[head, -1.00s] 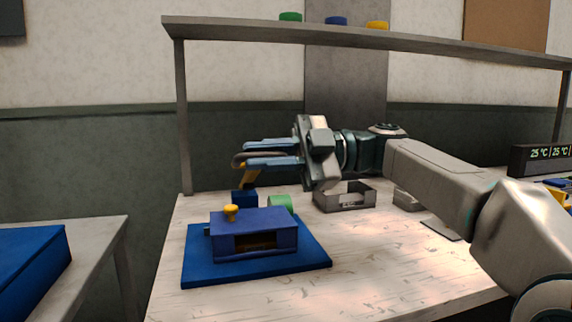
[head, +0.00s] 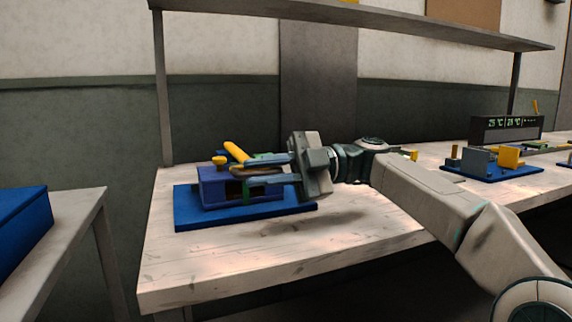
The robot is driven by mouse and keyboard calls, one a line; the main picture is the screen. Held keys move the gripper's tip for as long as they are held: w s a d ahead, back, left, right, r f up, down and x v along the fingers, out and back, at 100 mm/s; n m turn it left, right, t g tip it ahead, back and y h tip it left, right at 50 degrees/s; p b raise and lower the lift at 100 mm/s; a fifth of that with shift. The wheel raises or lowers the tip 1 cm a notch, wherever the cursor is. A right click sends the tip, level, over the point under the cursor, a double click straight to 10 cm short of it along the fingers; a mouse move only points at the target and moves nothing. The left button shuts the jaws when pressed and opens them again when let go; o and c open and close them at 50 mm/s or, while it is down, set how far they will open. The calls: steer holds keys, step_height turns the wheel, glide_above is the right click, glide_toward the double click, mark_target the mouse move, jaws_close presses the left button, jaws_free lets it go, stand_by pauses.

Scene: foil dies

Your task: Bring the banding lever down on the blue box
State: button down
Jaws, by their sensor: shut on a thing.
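The blue box (head: 211,192) with its dark front opening sits on a blue base mat (head: 190,214) on the bench. The yellow banding lever (head: 237,151) slants from behind the box toward the front, over the box top. My gripper (head: 243,170) is at the box's front right, its fingers pointing left, shut on the lever's near end. The fingers hide that end, so I cannot tell whether the lever touches the box. A yellow knob (head: 219,160) stands at the box's top left. A small green patch (head: 248,190) shows between the fingers at the box front.
A shelf (head: 320,17) runs above the bench. Fixtures on a blue plate (head: 490,171) and a display unit (head: 506,128) stand at the bench's right. A blue block (head: 22,225) lies on a separate table at left. The bench front (head: 230,262) is clear.

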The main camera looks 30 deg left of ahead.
steer(key=shift+a+f, duration=0.1)
steer(key=shift+f, duration=0.45)
steer(key=shift+w+f, duration=0.1)
steer(key=c, duration=1.5)
jaws_free()
steer(key=shift+o, duration=0.2)
steer(key=shift+w+d, duration=0.2)
steer(key=shift+w, duration=0.1)
steer(key=p+v, duration=0.4)
steer(key=v, duration=0.9)
steer(key=shift+r, duration=0.2)
steer(key=shift+s, duration=0.1)
